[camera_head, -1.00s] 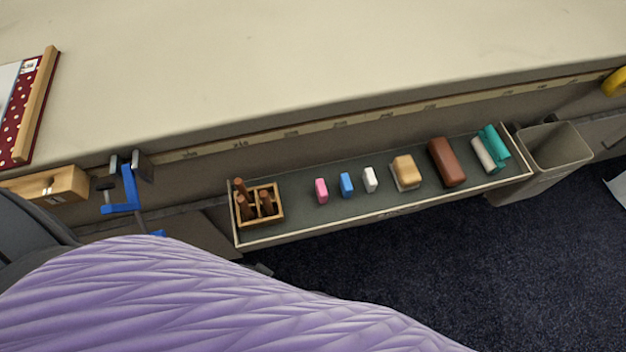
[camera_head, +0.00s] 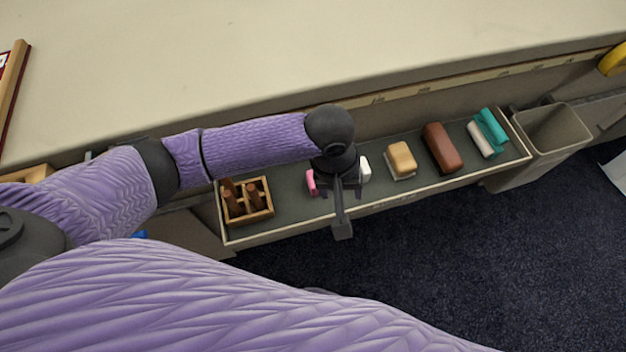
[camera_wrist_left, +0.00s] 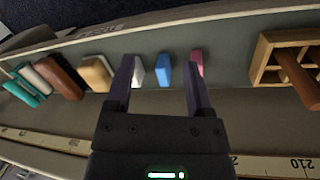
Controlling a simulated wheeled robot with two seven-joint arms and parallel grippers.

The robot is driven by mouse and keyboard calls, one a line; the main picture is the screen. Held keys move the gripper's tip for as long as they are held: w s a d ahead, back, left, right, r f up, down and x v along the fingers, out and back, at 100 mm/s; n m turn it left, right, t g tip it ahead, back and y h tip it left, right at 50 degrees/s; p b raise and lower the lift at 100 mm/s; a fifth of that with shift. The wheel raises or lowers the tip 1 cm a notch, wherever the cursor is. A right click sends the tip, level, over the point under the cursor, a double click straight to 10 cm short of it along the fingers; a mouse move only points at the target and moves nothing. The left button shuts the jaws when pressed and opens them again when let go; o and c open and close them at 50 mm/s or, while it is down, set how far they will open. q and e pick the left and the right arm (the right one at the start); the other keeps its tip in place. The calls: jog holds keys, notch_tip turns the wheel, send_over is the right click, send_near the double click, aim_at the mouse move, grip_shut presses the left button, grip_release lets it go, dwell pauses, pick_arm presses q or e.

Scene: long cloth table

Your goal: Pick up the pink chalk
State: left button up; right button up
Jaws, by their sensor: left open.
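The pink chalk (camera_head: 311,182) lies in the long shelf tray just left of my left gripper (camera_head: 340,200), partly hidden by it in the head view. In the left wrist view the pink chalk (camera_wrist_left: 197,63) is beside the right finger, which overlaps it in the picture. My left gripper (camera_wrist_left: 160,85) is open and empty. The blue chalk (camera_wrist_left: 163,70) shows between its fingers and the white chalk (camera_wrist_left: 138,72) by the left finger. In the head view the blue chalk is hidden and the white chalk (camera_head: 365,170) is right of the gripper. My right gripper is out of view.
The tray (camera_head: 290,233) also holds a wooden box with brown sticks (camera_head: 246,200) at left, then a tan block (camera_head: 401,159), a brown block (camera_head: 440,148) and a teal-and-white item (camera_head: 487,134) at right. A grey bin (camera_head: 553,135) stands beyond it.

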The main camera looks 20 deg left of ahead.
pick_arm(q)
jog(key=w+a+n, duration=0.1)
jog(key=a, duration=0.1)
jog(key=w+a+n+y, duration=0.1)
jog(key=w+a, duration=0.1)
jog(key=w+a+r+n+y, duration=0.1)
jog(key=a+n, duration=0.1)
jog(key=shift+w, duration=0.4)
jog(key=f+b, duration=0.2)
jog(key=f, duration=0.1)
jog(key=f+b, duration=0.2)
jog(key=f, duration=0.1)
jog(key=f+b, duration=0.2)
jog(key=f, duration=0.1)
jog(key=shift+s+a+f, duration=0.2)
jog(key=shift+a+f, duration=0.05)
jog(key=shift+f, duration=0.1)
jog(key=shift+r, duration=0.1)
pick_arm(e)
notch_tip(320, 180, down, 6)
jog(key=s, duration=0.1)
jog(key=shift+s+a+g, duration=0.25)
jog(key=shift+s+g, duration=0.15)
pick_arm(q)
grip_shut()
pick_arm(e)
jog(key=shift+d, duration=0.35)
